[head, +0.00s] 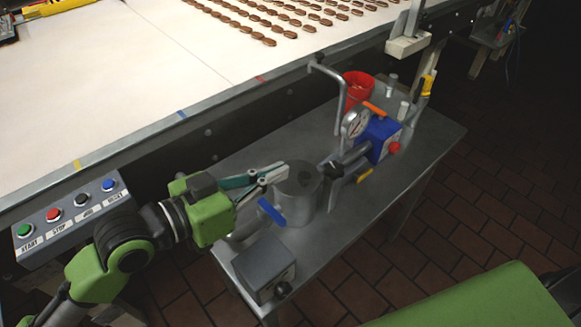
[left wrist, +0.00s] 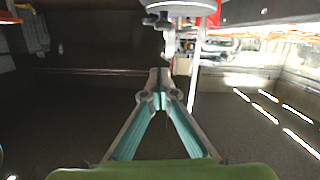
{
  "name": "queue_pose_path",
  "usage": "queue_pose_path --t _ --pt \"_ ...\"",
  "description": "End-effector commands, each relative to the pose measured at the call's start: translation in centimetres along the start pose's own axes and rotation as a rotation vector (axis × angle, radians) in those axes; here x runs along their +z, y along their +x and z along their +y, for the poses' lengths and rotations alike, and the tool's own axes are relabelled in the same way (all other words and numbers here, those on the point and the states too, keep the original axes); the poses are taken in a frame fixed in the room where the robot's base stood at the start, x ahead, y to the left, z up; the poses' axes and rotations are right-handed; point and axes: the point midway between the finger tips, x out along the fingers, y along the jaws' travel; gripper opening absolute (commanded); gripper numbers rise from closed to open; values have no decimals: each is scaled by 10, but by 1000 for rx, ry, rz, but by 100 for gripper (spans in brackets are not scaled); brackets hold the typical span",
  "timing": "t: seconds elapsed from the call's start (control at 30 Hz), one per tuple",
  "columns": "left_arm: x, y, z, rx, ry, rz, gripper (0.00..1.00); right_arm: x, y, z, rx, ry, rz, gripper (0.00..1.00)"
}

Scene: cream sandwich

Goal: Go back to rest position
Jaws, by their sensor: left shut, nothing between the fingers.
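My left gripper (head: 280,170) is in the middle of the head view, above the grey side table (head: 225,175), at the near left of the grey metal cylinder (head: 298,200). From this angle I cannot tell whether the fingertips touch the cylinder's rim. The fingers are closed together and empty, with teal inner pads. In the left wrist view the fingertips (left wrist: 158,75) meet near the middle with nothing between them. My right gripper is not in view.
A button panel (head: 70,218) is beside my left arm. A pressure gauge (head: 355,123), blue box (head: 380,138) and red container (head: 358,88) stand behind the cylinder. A grey box (head: 263,265) sits at the table's near end. A conveyor (head: 120,85) carries several rows of brown cookies.

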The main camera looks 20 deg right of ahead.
Motion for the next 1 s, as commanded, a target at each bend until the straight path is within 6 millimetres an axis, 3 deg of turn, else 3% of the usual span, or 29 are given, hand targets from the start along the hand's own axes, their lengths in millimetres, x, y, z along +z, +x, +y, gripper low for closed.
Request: queue_pose_path --t 0.1,0.3,0.67,0.77,0.87,1.0 --pt "4 -24 -1 -3 3 -2 0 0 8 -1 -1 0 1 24" --pt "2 -49 0 -1 1 0 0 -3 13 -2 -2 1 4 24" --pt "3 -57 2 -4 -1 -2 0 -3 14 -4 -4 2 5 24" --pt "15 -55 1 -30 -4 -24 0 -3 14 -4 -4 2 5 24" --pt "42 -54 -6 -101 -17 -76 0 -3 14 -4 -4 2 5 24" --pt "102 -71 -30 -280 -82 -209 0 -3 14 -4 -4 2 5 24"
